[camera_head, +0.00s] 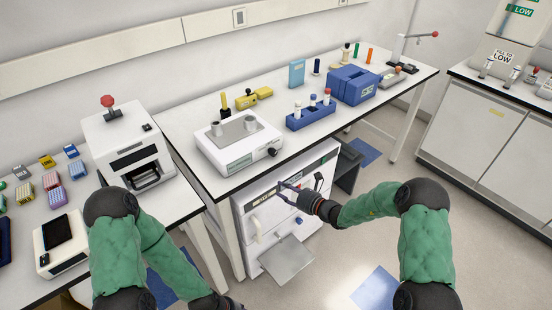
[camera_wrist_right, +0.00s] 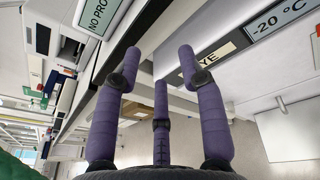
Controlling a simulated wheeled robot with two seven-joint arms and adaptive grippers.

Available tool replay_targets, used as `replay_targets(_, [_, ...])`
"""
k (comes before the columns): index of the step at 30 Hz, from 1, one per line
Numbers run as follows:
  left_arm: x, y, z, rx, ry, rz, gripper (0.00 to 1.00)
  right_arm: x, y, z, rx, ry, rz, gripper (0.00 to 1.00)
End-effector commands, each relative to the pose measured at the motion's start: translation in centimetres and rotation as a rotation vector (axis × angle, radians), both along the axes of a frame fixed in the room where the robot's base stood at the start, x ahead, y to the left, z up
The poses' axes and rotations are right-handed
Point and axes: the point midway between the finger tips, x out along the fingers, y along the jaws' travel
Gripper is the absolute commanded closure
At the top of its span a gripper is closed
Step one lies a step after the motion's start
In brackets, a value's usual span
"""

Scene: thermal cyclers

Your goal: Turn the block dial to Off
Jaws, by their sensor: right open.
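A white block unit (camera_head: 222,158) with a grey top plate and two pale round pieces stands on the middle bench. Its small black dial (camera_head: 273,152) is at the right end of its front; I cannot read its setting. In the right wrist view a display reading "NO PRO…" (camera_wrist_right: 97,15) shows at the top left; I cannot make out the dial there. My right gripper (camera_head: 284,190) is below the bench edge and dial, in front of the white under-bench unit. Its purple fingers (camera_wrist_right: 160,75) are spread and empty. My left arm runs out of the bottom edge, its gripper unseen.
The black bench edge (camera_wrist_right: 125,50) lies close to my right fingers. The under-bench unit (camera_head: 250,225), with a "-20 °C" display (camera_wrist_right: 280,18), has a grey flap (camera_head: 287,260) sticking out. A blue tube rack (camera_head: 311,118) stands right of the block unit; a red-knobbed machine (camera_head: 128,145) stands left.

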Motion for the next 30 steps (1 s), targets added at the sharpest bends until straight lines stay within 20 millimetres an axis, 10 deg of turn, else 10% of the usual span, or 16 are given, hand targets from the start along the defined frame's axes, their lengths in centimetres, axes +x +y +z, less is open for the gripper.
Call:
replay_targets(9, [0.0, 0.0, -0.6, 0.0, 0.0, 0.0, 0.6, 5.0, -3.3, 4.8, 0.186, -0.083, -0.183, 0.6])
replay_targets(30, [0.0, 0.0, -2.9, 0.0, 0.0, 0.001, 0.6, 12.9, 2.5, 4.7, 0.184, -0.081, -0.182, 0.6])
